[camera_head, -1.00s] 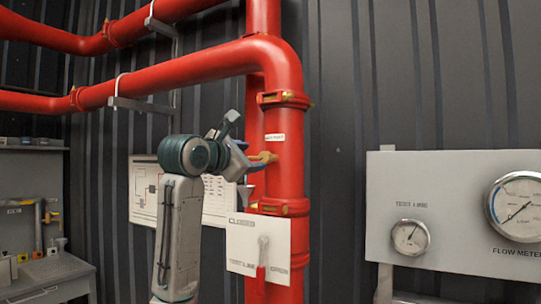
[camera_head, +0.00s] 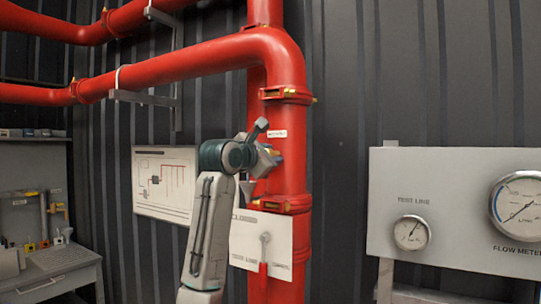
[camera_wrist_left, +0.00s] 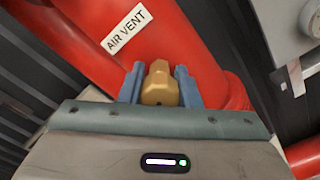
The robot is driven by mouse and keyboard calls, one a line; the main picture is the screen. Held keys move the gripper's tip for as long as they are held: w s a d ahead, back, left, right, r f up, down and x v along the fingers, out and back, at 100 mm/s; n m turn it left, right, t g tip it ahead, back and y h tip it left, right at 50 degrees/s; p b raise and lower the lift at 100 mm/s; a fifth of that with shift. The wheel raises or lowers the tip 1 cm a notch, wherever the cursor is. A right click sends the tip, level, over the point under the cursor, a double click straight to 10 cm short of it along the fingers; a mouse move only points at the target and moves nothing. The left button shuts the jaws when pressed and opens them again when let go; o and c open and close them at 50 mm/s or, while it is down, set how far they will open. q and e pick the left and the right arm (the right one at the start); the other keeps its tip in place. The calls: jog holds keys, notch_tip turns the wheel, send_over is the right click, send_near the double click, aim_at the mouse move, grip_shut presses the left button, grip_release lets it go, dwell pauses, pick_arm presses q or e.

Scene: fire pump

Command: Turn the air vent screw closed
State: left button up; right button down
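The air vent screw is a brass-coloured knob on the red vertical pipe (camera_head: 290,185). In the left wrist view the screw (camera_wrist_left: 160,86) sits between the two blue fingers of my left gripper (camera_wrist_left: 160,80), which close in on both its sides. A white "AIR VENT" label (camera_wrist_left: 126,28) is on the pipe beside it, tilted in this view. In the head view my left gripper (camera_head: 276,157) is against the pipe, just below the small label (camera_head: 277,134), and mostly hides the screw. My right gripper is in neither view.
Below is a white plate (camera_head: 247,246) with a test line lever (camera_head: 264,255). A grey gauge panel (camera_head: 455,165) stands at the right. A diagram board (camera_head: 163,187) hangs behind my left arm. A workbench (camera_head: 55,275) with tools is at the far left.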

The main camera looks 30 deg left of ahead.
pick_arm(q)
jog(key=c, duration=0.3)
jog(key=shift+m, duration=0.3)
jog(key=m+p, duration=0.1)
jog(key=m, duration=0.6)
jog(key=m+p, duration=0.1)
jog(key=m, duration=0.7)
jog(key=m+p, duration=0.2)
jog(key=m, duration=0.6)
jog(key=shift+f, duration=0.35)
jog(key=shift+m, duration=0.3)
